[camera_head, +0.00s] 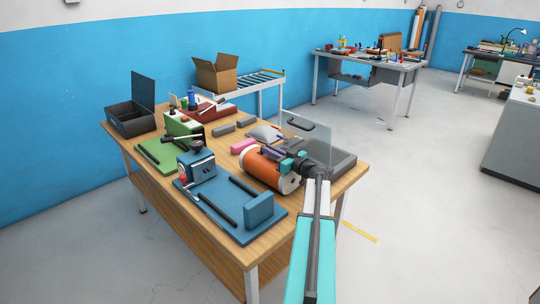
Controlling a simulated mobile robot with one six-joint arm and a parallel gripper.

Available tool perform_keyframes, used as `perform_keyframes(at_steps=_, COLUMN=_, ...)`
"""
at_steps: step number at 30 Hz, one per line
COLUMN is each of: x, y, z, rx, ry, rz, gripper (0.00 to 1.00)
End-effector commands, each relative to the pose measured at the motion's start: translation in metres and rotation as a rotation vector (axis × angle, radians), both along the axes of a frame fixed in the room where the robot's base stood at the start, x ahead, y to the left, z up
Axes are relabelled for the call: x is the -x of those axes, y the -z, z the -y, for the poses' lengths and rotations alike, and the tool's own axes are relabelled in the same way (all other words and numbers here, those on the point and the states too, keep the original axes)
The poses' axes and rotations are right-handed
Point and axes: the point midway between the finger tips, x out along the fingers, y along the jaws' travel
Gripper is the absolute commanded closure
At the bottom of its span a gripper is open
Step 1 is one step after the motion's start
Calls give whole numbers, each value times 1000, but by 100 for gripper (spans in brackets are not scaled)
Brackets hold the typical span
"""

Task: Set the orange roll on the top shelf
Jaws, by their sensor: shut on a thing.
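The orange roll (262,168) lies on its side over the right part of the wooden table (248,258), with its pale end toward the lower right. My gripper (285,164) reaches in from the right and is shut on the orange roll; the fingertips are partly hidden. I cannot tell whether the roll touches the table. No shelf unit is clearly seen; the wooden table has a lower board (185,225) under its top.
A blue base (240,233) with blocks lies left of the roll, and a green one (150,152) farther left. A grey tray with a clear upright panel (318,140) stands close behind my gripper.

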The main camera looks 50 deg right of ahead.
Motion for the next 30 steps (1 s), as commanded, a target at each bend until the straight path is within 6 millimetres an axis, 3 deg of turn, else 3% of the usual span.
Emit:
perform_keyframes(at_steps=11, x=0, y=-35, z=0, rx=3, ry=0, rz=4, gripper=100)
perform_keyframes(at_steps=30, x=0, y=-132, z=0, rx=2, ry=0, rz=4, gripper=100)
